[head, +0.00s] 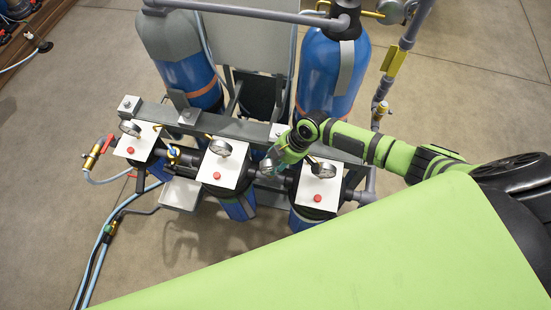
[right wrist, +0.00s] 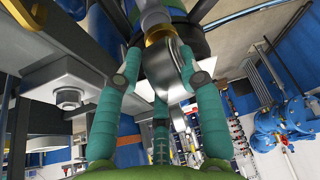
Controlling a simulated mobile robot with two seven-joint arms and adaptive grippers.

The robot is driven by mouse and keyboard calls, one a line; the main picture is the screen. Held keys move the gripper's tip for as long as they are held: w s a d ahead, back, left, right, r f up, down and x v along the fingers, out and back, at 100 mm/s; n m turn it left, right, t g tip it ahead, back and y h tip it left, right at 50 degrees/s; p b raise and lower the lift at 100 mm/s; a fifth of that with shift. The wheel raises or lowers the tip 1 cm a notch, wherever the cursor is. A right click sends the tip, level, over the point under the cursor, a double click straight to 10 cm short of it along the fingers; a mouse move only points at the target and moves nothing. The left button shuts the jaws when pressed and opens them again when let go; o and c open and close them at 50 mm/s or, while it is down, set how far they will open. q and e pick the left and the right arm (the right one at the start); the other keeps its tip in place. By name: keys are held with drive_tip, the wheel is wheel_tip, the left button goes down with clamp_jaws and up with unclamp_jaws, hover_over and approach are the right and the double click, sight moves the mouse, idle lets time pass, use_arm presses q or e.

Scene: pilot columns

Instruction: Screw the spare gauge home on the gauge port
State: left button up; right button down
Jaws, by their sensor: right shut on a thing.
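My right gripper (head: 271,163) reaches in from the right, over the gap between the middle and right filter housings. In the right wrist view its teal fingers (right wrist: 160,65) are shut on the spare gauge (right wrist: 168,72), a round silver case seen nearly edge-on. A brass fitting (right wrist: 158,31) sits at the top of the gauge, close against a pale metal piece (right wrist: 157,11). I cannot tell whether the threads are engaged. In the head view the gripper mostly hides the gauge, and I cannot make out the gauge port there. My left gripper is not in view.
A grey beam (head: 215,124) runs close behind. Two blue tanks (head: 330,70) stand at the back. Hoses (head: 103,235) lie at left.

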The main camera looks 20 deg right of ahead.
drive_tip(key=shift+s+a+m+t+h+p, duration=0.1)
drive_tip(key=shift+s+m+t+h+p, duration=0.3)
drive_tip(key=shift+m+p, duration=1)
drive_tip(key=shift+s+f+p, duration=0.1)
drive_tip(key=shift+s+p, duration=0.05)
drive_tip(key=shift+p, duration=0.25)
drive_tip(key=shift+m+t, duration=0.3)
drive_tip(key=shift+f, duration=0.1)
drive_tip(key=shift+s+m+p, duration=0.2)
drive_tip(key=shift+m+p, duration=0.4)
drive_tip(key=shift+a+m, duration=0.15)
drive_tip(key=shift+m, duration=0.35)
drive_tip(key=shift+s+m+t+h, duration=0.1)
drive_tip(key=shift+m+t+h, duration=0.55)
drive_tip(key=shift+m, duration=0.55)
